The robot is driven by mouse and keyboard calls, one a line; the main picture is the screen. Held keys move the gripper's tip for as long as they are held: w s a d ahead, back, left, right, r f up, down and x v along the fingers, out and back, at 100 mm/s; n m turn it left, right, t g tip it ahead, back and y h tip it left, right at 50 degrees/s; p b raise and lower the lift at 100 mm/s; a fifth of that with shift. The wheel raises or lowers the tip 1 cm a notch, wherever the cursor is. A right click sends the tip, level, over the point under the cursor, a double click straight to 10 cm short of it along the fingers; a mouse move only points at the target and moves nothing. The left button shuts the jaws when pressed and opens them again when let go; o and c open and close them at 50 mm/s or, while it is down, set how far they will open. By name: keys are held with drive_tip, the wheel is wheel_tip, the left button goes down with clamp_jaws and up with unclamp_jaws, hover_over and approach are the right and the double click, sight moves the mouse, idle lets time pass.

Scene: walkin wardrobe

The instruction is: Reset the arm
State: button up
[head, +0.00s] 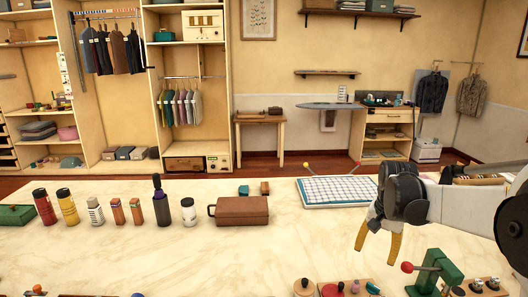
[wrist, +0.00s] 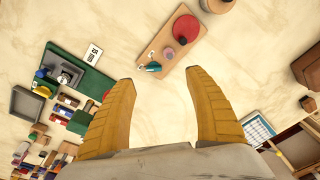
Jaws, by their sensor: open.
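My gripper (head: 377,246) is at the right of the head view, above the pale tabletop (head: 250,266), with its yellow fingers pointing down. The fingers are apart and nothing is between them. In the wrist view my gripper (wrist: 168,110) shows both ribbed yellow fingers spread, with bare tabletop between them. My arm reaches in from the right edge of the head view.
A green press with a red knob (head: 432,272) stands close to the right of my gripper. A brown case (head: 241,211), several bottles and a checked pad (head: 338,191) stand farther back. The table's middle front is clear. Shelves and an ironing board (head: 329,106) are beyond.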

drive_tip(key=s+a+r+n+t, duration=0.1)
drive_tip(key=s+a+r+n, duration=0.1)
drive_tip(key=s+a+r, duration=0.3)
drive_tip(key=s+a+r+n+t, duration=0.2)
drive_tip(key=s+a, duration=0.1)
drive_tip(key=s, duration=0.4)
drive_tip(key=s+a+f+n+t, duration=0.2)
drive_tip(key=s+a, duration=0.3)
drive_tip(key=s, duration=0.5)
drive_tip(key=shift+s+f+n+t, duration=0.35)
drive_tip(key=shift+n+t, duration=0.05)
drive_tip(key=shift+n, duration=0.3)
